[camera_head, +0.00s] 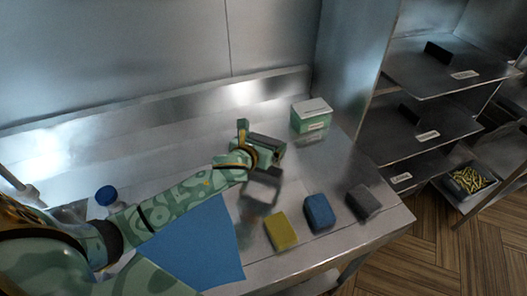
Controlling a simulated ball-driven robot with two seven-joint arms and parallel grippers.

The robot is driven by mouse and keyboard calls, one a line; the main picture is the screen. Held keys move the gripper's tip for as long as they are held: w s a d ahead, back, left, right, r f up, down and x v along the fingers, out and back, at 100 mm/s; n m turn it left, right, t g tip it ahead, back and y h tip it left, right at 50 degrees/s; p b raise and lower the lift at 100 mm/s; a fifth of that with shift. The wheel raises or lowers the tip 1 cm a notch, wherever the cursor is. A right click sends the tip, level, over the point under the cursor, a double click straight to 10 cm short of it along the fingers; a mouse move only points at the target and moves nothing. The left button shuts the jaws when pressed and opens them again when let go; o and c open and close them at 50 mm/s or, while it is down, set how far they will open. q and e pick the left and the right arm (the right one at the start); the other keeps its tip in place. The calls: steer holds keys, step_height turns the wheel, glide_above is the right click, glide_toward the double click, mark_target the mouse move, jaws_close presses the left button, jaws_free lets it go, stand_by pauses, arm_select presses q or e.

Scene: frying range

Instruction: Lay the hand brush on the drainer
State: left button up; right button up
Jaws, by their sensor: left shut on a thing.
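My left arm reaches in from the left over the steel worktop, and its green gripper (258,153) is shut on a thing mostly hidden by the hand. A blurred grey frame-like shape (262,189) shows just below the gripper. I cannot tell whether it is part of the held thing, and I cannot clearly make out the hand brush. No drainer can be clearly picked out. My right gripper is not in view.
Yellow (281,231), blue (318,213) and grey (363,201) blocks lie along the worktop's front right. A green-and-white box (311,115) stands at the back right. A blue sheet (199,246) lies front left, near a blue-capped bottle (106,196). Steel shelves (445,75) stand right.

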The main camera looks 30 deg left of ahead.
arm_select(q)
step_height(320, 180, down, 3)
steer(key=shift+s+d+r+b, duration=0.1)
steer(key=shift+b, duration=0.35)
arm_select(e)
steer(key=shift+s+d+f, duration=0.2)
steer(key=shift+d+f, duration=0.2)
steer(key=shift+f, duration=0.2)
arm_select(q)
steer(key=o, duration=0.7)
steer(key=shift+s+r, duration=0.15)
steer(key=shift+r, duration=0.05)
steer(key=shift+p+v, duration=1.65)
steer(key=shift+v, duration=4.2)
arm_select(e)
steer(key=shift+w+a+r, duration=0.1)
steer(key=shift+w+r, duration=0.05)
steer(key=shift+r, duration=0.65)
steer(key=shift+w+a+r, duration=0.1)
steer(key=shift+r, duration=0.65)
arm_select(q)
steer(key=shift+r, duration=0.15)
